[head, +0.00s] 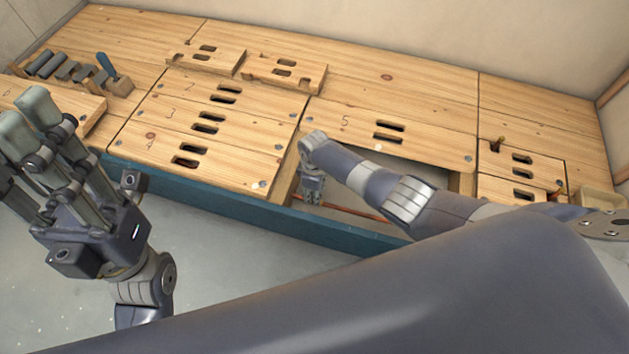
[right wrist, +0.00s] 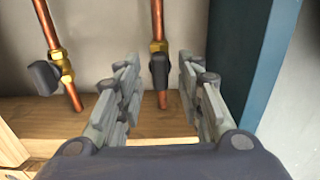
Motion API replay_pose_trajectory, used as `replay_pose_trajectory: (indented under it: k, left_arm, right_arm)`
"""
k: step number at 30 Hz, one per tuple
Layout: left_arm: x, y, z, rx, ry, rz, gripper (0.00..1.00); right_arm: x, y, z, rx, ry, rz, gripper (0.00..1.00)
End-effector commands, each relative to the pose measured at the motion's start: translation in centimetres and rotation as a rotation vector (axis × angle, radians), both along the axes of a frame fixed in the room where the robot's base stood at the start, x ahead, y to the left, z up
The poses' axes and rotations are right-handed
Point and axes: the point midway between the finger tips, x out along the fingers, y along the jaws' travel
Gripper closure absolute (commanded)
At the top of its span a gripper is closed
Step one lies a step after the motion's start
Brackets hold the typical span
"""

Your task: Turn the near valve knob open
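In the right wrist view, the near valve has a dark knob (right wrist: 160,68) on a brass body, on an upright copper pipe close to the blue front board. The knob's long side runs along its pipe. My right gripper (right wrist: 158,82) is open, with its fingers on either side of this knob; I cannot tell whether they touch it. A second valve has a dark knob (right wrist: 43,78) turned aside from its pipe, to the left. In the head view my right gripper (head: 312,190) reaches into the floor opening, and the valves are hidden. My left gripper (head: 24,125) is open and empty.
Wooden floor panels with slots, such as panel 5 (head: 350,122), surround the opening. A blue front board (head: 240,213) borders it. A copper pipe (head: 352,211) runs inside. A tool rack (head: 75,72) stands at the far left.

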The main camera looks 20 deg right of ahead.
Motion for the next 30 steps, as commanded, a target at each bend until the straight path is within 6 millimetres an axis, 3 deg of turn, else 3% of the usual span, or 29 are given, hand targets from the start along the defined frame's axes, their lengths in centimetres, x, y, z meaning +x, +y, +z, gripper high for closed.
replay_pose_trajectory:
  k: [8, 21, 30]
  left_arm:
    - [0.0, -0.1, -0.1, 0.002, 0.004, -0.001, 0.66]
    - [0.0, -0.1, -0.1, 0.002, 0.004, -0.001, 0.66]
    - [0.0, -0.1, -0.1, 0.002, 0.005, -0.002, 0.66]
  right_arm:
    - [-0.1, -0.1, 2.7, -0.001, -0.002, 0.001, 0.66]
    - [0.0, 0.0, 9.2, 0.0, -0.002, 0.001, 0.66]
    - [-0.1, -0.1, 11.4, -0.001, 0.001, -0.001, 0.66]
